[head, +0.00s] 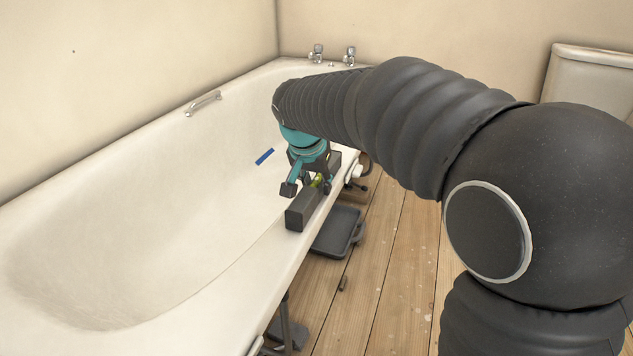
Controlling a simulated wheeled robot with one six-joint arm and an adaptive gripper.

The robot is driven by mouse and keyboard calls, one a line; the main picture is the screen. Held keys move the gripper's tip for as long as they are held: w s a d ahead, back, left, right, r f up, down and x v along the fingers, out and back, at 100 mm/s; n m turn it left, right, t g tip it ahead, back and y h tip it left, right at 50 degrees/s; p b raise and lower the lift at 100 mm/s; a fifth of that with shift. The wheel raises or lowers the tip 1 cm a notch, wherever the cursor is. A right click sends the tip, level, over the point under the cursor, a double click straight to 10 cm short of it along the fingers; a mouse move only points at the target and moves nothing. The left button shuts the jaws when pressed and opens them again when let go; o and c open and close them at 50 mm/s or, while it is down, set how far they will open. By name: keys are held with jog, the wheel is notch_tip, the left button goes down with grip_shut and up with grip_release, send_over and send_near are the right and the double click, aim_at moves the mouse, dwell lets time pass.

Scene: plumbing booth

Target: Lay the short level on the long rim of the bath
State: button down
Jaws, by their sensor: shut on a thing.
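The short level (299,217) is a dark grey bar with a yellow-green vial near its middle. It lies along the near long rim of the bath (235,287), lengthwise with it, and looks to be on or just above the rim; I cannot tell whether it touches. My gripper (308,187), dark with a teal body, reaches down over the level and is shut on it around the middle. My arm and fingers hide part of the level's far end.
A small blue strip (264,157) lies inside the bath. Taps (349,56) stand at the far end and a grab handle (203,102) is on the wall-side rim. A dark tray (338,232) is on the plank floor (393,270) beside the bath. The near rim towards the front is clear.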

jog(key=c, duration=0.7)
grip_release()
jog(key=v, duration=1.2)
